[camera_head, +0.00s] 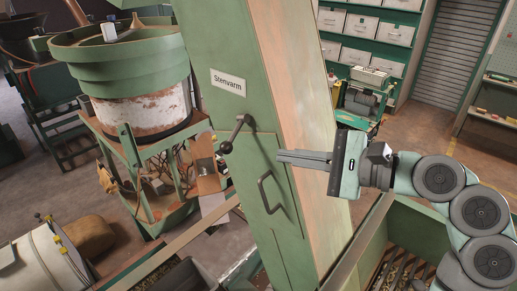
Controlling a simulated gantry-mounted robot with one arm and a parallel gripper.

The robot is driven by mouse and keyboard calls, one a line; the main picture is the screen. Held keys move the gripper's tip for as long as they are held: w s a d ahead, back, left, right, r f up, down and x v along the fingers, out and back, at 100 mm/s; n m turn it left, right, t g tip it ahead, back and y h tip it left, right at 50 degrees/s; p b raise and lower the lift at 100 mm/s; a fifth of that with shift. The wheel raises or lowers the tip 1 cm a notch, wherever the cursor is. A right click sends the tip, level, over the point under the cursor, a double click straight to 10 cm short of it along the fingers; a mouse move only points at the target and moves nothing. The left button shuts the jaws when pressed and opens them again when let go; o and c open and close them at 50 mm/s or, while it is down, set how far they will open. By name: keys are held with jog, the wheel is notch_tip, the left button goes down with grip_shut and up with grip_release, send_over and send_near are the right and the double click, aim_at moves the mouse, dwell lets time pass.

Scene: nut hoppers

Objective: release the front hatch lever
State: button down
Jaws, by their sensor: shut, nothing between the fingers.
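A tall green hopper cabinet (226,50) stands in the middle, with a white "Stenvarm" label on its front. Below the label a dark lever (236,133) with a ball knob sits at the top edge of a hatch (258,171); its knob points down and left. The hatch carries a dark bent handle (269,194) lower down. My gripper (281,157) comes in from the right and is shut and empty. Its fingertips point left, a little right of and below the lever and above the handle. I see no clear contact with either.
A green bowl feeder (125,60) on a stand is at the left. A pale cylindrical machine (43,265) lies at lower left. Green-edged bins (429,222) are at lower right. Shelves with white drawers (380,28) stand behind. Open floor shows at back right.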

aim_at(235, 134)
jog(key=p+x, duration=0.2)
jog(key=x, duration=0.8)
jog(key=shift+d+r, duration=0.1)
